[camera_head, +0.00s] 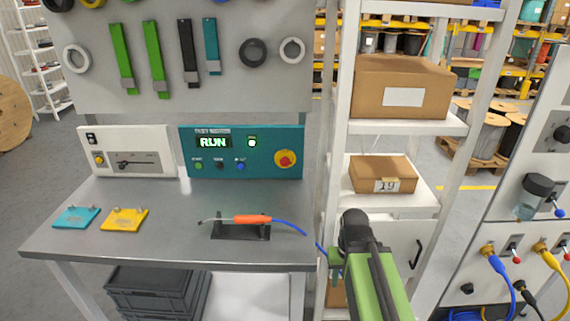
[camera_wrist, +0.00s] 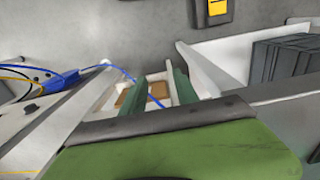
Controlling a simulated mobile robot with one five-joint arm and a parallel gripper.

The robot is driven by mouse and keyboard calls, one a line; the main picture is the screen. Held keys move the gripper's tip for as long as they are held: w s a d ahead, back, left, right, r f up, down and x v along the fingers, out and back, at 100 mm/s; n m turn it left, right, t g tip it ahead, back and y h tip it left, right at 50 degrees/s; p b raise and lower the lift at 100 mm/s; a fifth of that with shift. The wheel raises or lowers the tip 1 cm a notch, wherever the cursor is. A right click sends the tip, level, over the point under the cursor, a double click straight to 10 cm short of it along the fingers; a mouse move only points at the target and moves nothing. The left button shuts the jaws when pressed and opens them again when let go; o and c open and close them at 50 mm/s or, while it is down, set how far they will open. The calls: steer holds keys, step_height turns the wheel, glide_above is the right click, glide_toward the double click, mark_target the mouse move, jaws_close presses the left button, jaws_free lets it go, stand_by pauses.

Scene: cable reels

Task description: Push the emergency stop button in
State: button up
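The emergency stop button (camera_head: 285,159) is a red knob on a yellow surround, at the right end of the teal control panel (camera_head: 215,168) at the back of the bench. The panel's green display reads RUN. My gripper (camera_head: 335,262) is beyond the bench's right front edge, lower than the button, to its right and apart from it. In the wrist view my gripper (camera_wrist: 160,88) shows two green fingers spread apart with nothing held between them. A blue cable passes behind the fingers in that view. The button is not visible in the wrist view.
An orange-handled tool (camera_head: 252,219) with a blue cable lies on a black stand at the bench's front right. A white shelf rack (camera_head: 342,120) with cardboard boxes stands right of the bench.

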steer(key=shift+r, duration=0.1)
steer(key=shift+c, duration=1.1)
step_height(320, 180, up, 16)
steer(key=p, duration=1.5)
steer(key=shift+f+p, duration=0.25)
steer(key=shift+p, duration=0.1)
jaws_close()
steer(key=shift+f+b, duration=0.35)
